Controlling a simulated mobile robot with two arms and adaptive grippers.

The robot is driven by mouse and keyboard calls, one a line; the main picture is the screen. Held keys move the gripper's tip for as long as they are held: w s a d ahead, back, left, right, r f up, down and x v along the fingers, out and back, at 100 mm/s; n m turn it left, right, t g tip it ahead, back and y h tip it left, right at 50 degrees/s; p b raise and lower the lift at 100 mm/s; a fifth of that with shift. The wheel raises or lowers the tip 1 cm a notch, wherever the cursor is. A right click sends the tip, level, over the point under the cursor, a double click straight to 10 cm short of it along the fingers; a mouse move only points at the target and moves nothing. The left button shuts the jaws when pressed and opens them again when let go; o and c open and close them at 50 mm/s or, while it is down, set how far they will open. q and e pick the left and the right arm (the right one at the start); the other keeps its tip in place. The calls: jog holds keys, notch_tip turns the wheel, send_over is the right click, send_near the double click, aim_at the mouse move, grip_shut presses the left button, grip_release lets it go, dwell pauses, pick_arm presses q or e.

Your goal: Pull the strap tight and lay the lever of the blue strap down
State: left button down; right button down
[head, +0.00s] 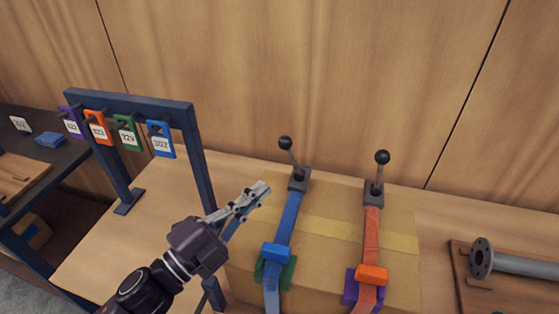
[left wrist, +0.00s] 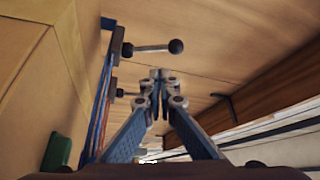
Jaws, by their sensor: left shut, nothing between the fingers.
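The blue strap (head: 288,222) runs over a cardboard box (head: 328,228) in the head view. Its lever (head: 291,152) stands up at the far end, tilted a little left, with a black ball knob. A blue block (head: 275,251) sits on the strap's near part, over a green piece. My left gripper (head: 262,187) is shut and empty, to the left of the blue strap and apart from it. In the left wrist view the gripper (left wrist: 160,74) points past two levers; the nearer lever (left wrist: 152,48) is close beyond the fingertips. My right gripper is not in view.
An orange strap (head: 371,235) with its own upright lever (head: 379,174) lies to the right on the box. A rack with several numbered tags (head: 128,136) stands at the left. A flanged pipe (head: 515,263) lies at the right. A wooden wall closes off the back.

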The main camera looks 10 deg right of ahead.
pick_arm(q)
jog(key=p+x, duration=0.3)
jog(key=x, duration=0.6)
jog(key=shift+w+d+p, duration=0.25)
jog(key=shift+w+p, duration=0.05)
jog(key=shift+p, duration=0.05)
jog(key=shift+f, duration=0.1)
